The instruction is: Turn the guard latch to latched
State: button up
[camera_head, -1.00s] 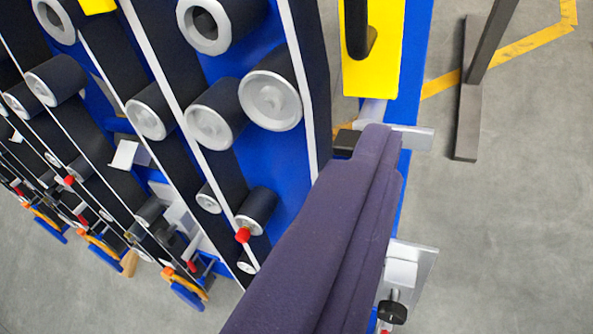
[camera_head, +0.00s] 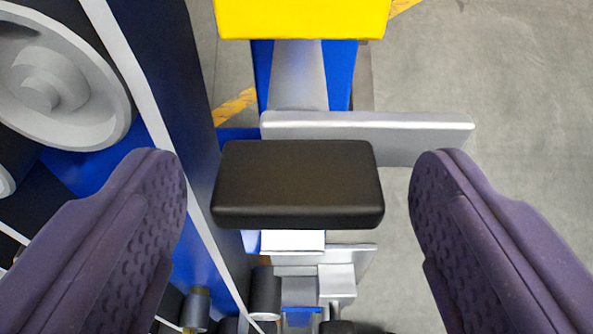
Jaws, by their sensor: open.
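The guard latch shows a black block-shaped handle (camera_head: 297,184) in the middle of the view. A flat grey metal bar (camera_head: 370,125) lies just behind it and sticks out to the right. My gripper (camera_head: 298,190) is open, with one purple finger on each side of the black handle. There is a gap between each finger and the handle, and nothing is held. The joint between the handle and the metal bar is hidden under the handle.
A yellow panel (camera_head: 300,18) stands at the top on a blue post. Rollers (camera_head: 55,85) and a dark frame plate are close on the left. Grey brackets (camera_head: 335,280) sit below the handle. Bare floor (camera_head: 520,90) is open on the right.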

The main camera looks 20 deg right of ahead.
jog(key=c, duration=1)
jog(key=shift+c, duration=0.2)
jog(key=n+b, duration=0.1)
jog(key=n, duration=0.1)
jog(key=n+h+b, duration=0.1)
jog(key=shift+a+f+n+b, duration=0.2)
jog(key=shift+n+b, duration=0.1)
jog(key=shift+n, duration=0.1)
jog(key=n+h+b, duration=0.1)
jog(key=n+b, duration=0.1)
jog(key=n, duration=0.2)
jog(key=shift+a, duration=0.1)
jog(key=n+h+b, duration=0.1)
jog(key=n, duration=0.1)
jog(key=n+b, duration=0.2)
jog(key=n, duration=0.1)
jog(key=shift+a+f+t+h, duration=0.1)
jog(key=shift+f+t+h, duration=0.05)
jog(key=shift+t+h, duration=0.25)
jog(key=shift+s+n+t+b, duration=0.1)
jog(key=shift+n+t+b, duration=0.2)
jog(key=shift+n+b, duration=1)
jog(key=shift+n+p, duration=0.35)
jog(key=shift+n, duration=0.15)
